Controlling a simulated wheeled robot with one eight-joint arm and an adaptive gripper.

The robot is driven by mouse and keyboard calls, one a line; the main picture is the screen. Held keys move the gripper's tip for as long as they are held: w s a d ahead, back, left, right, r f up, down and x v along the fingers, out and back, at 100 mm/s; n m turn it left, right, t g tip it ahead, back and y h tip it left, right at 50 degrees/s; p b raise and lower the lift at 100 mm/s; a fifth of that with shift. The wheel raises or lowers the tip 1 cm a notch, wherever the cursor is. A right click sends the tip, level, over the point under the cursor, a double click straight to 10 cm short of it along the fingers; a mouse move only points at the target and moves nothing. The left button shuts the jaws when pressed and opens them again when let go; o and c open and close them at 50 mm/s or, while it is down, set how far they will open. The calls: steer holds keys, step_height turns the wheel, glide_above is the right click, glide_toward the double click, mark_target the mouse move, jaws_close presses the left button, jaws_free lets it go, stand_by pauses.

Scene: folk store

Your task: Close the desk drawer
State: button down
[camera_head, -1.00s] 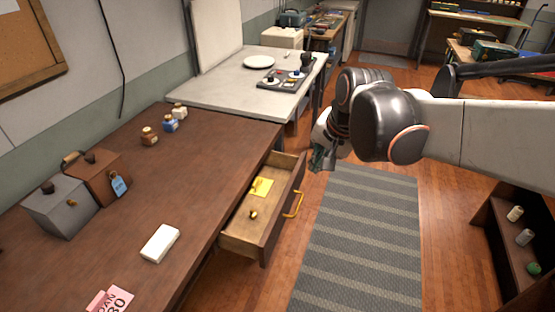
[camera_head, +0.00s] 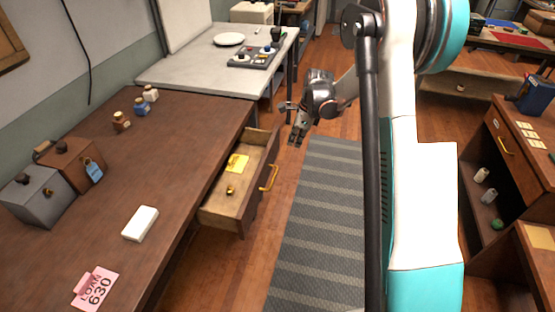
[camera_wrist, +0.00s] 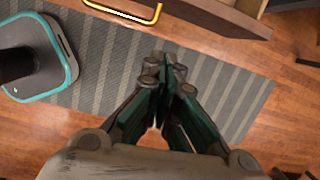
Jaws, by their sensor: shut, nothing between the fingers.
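The desk (camera_head: 115,190) has a dark wooden top at the left in the head view. Its drawer (camera_head: 265,203) stands pulled out, with a yellow paper (camera_head: 237,163) and a small brass-coloured object (camera_head: 230,190) inside. A yellow handle (camera_head: 270,177) is on the drawer front. In the wrist view the handle (camera_wrist: 125,12) and drawer front (camera_wrist: 220,17) show at the top edge. My gripper (camera_head: 295,138) is shut and empty, beyond and to the right of the handle, apart from it. Its fingers (camera_wrist: 172,75) point toward the rug in the wrist view.
A striped grey rug (camera_head: 325,220) covers the floor right of the drawer. A pale table (camera_head: 200,72) stands behind the desk. A dark cabinet (camera_head: 515,145) stands at the right. A white block (camera_head: 140,223) and pink card (camera_head: 95,288) lie on the desk.

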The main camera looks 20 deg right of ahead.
steer(key=w+a+f+b, duration=0.2)
steer(key=f, duration=0.4)
steer(key=w+a+f+m+b, duration=0.1)
steer(key=w+a+f+b, duration=0.1)
steer(key=f, duration=0.4)
steer(key=shift+a+f+b, duration=0.15)
steer(key=shift+a+b, duration=0.05)
steer(key=shift+b, duration=0.3)
steer(key=shift+w+a, duration=0.1)
steer(key=shift+w, duration=0.05)
steer(key=w+a, duration=0.3)
steer(key=a, duration=0.1)
steer(key=w+a, duration=0.3)
steer(key=a, duration=0.1)
steer(key=w+a, duration=0.3)
steer(key=a, duration=0.1)
steer(key=shift+a, duration=0.25)
steer(key=shift+w, duration=0.1)
